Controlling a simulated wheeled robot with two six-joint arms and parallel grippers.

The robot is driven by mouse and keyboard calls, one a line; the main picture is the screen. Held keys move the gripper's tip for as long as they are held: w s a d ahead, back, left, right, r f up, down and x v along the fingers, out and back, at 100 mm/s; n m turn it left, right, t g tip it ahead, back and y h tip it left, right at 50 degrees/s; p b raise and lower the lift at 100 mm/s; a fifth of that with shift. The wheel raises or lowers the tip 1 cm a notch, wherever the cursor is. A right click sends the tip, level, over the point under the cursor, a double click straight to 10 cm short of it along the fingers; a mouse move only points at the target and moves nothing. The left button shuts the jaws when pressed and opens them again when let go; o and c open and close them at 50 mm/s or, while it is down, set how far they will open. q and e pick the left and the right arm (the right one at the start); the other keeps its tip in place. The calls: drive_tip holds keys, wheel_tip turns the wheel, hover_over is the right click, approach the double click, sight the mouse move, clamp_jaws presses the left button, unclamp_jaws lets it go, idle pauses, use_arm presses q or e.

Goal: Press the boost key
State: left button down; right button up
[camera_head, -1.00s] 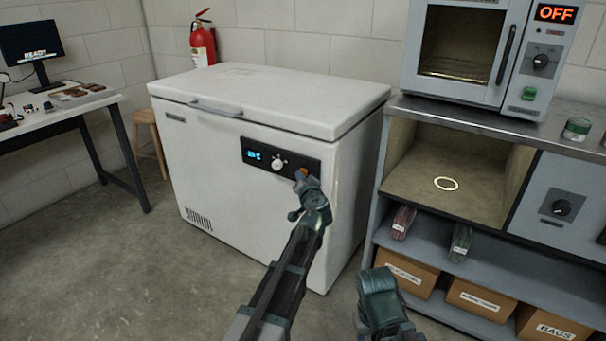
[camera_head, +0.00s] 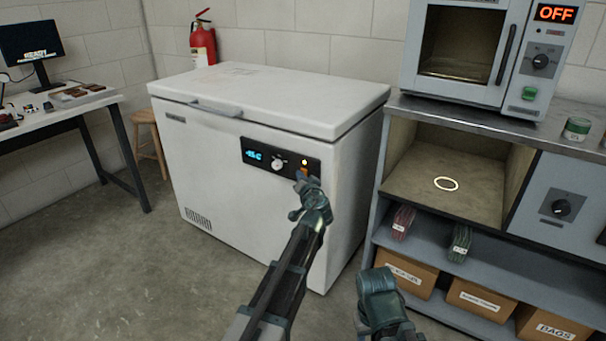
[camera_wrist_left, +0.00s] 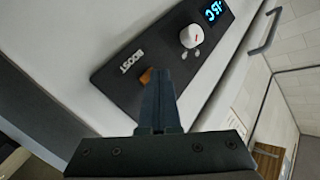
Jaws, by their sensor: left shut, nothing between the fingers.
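The chest freezer (camera_head: 220,170) has a black control panel (camera_head: 250,143) on its front, with a lit blue display and a white knob. The orange boost key (camera_wrist_left: 146,76) is at the panel's end, beside the word BOOST, in the left wrist view. My left gripper (camera_head: 303,180) is shut and empty, its tips at the key and partly covering it. In the left wrist view the fingertips (camera_wrist_left: 158,76) overlap the key's edge; I cannot tell whether they touch it. An amber lamp (camera_head: 305,162) glows above the key. My right gripper's fingers do not show.
A steel-topped workbench (camera_head: 470,117) with an oven (camera_head: 463,50) stands right of the freezer, its shelves holding boxes. A desk (camera_head: 65,110) and a stool (camera_head: 148,130) stand at the left. The floor before the freezer is clear.

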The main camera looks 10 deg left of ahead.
use_arm(q)
drive_tip(key=shift+s+a, duration=0.2)
drive_tip(key=shift+s, duration=0.45)
drive_tip(key=shift+s, duration=0.1)
drive_tip(key=s, duration=0.1)
drive_tip(key=s+a, duration=0.1)
drive_tip(key=s, duration=0.2)
drive_tip(key=shift+s+a, duration=0.25)
drive_tip(key=shift+a, duration=0.1)
idle(0.3)
